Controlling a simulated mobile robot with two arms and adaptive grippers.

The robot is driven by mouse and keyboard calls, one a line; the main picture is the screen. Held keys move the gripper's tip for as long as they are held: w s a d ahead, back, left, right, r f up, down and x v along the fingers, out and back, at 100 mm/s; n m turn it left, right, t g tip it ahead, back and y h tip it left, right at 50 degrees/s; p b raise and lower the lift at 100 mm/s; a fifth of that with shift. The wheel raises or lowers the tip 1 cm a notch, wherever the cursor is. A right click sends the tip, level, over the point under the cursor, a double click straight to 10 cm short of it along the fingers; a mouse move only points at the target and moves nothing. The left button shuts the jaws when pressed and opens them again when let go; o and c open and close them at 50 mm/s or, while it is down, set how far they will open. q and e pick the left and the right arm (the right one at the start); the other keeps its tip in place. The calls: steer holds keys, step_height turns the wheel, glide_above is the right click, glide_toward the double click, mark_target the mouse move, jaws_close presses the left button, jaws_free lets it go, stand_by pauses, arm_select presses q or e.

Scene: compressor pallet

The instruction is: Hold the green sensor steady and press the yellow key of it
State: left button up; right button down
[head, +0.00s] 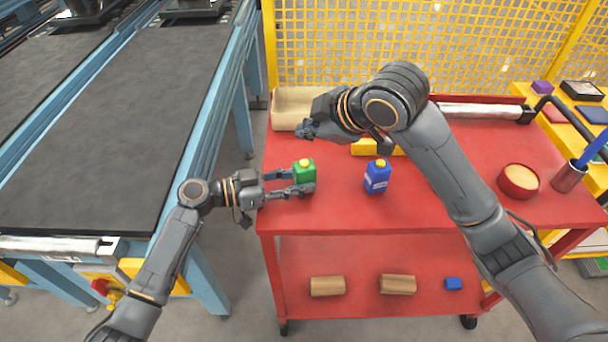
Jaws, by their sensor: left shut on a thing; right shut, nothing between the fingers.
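The green sensor (304,174) stands upright near the left edge of the red cart's top, with its yellow key (306,161) on top. My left gripper (302,181) reaches in from the left and is shut on the green sensor, one finger on each side of it. My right gripper (304,130) is shut and empty, above and behind the green sensor in the picture, apart from the key. Its arm crosses over the right part of the cart.
A blue box with a yellow top (377,177) stands right of the green sensor. A beige container (291,106) and a yellow block (368,147) lie behind. A round red container (518,181) sits at right. A conveyor (100,130) runs at left, yellow mesh fencing (330,45) behind.

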stand_by(0.3)
arm_select(q)
steer(key=o, duration=0.9)
steer(key=shift+o, duration=0.2)
steer(key=shift+a, duration=0.1)
steer(key=v, duration=1.2)
steer(key=shift+f, duration=0.1)
